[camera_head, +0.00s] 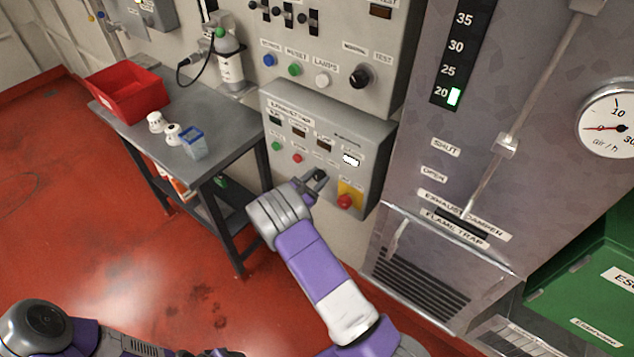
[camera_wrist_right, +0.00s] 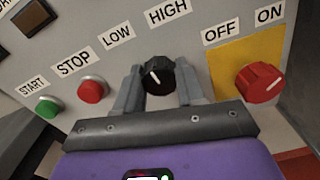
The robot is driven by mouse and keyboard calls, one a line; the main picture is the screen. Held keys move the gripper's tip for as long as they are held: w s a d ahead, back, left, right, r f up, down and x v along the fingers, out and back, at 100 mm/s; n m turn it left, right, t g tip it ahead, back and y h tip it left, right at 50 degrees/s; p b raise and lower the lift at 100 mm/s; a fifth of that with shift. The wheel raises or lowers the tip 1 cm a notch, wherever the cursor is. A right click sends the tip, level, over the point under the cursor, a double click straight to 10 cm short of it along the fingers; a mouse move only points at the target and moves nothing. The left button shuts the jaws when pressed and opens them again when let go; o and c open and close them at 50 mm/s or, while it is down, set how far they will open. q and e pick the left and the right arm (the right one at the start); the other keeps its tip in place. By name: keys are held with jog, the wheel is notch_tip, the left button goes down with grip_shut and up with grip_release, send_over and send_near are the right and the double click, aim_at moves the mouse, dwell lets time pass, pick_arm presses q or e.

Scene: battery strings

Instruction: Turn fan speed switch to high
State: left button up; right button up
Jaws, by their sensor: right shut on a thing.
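The fan speed switch is a black round knob (camera_wrist_right: 158,76) with a white pointer mark, under the labels LOW (camera_wrist_right: 117,35) and HIGH (camera_wrist_right: 168,12) in the right wrist view. Its mark points up and to the left, toward the LOW side. My right gripper (camera_wrist_right: 158,88) is shut on the knob, one finger on each side. In the head view my right gripper (camera_head: 317,183) reaches the lower grey control box (camera_head: 290,103) and partly hides the knob. Part of my left arm shows at the lower left, but its fingers do not.
A red OFF/ON knob (camera_wrist_right: 261,82) on a yellow plate is close right of the fingers. Red STOP (camera_wrist_right: 92,89) and green START (camera_wrist_right: 47,106) buttons are to the left. A table (camera_head: 230,137) with a red bin (camera_head: 125,92) stands left of the box.

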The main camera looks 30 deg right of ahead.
jog(key=m+b, duration=0.2)
jog(key=m, duration=0.1)
jog(key=shift+f+m+b, duration=0.2)
jog(key=shift+m+b, duration=0.1)
jog(key=shift+r+m+b, duration=0.1)
jog(key=shift+m+b, duration=1.25)
jog(key=shift+m, duration=0.45)
jog(key=o, duration=1)
jog(key=shift+r, duration=0.1)
jog(key=shift+a, duration=0.1)
jog(key=p+v, duration=0.1)
jog(key=v, duration=0.6)
jog(key=shift+s+a, duration=0.1)
jog(key=shift+a, duration=0.1)
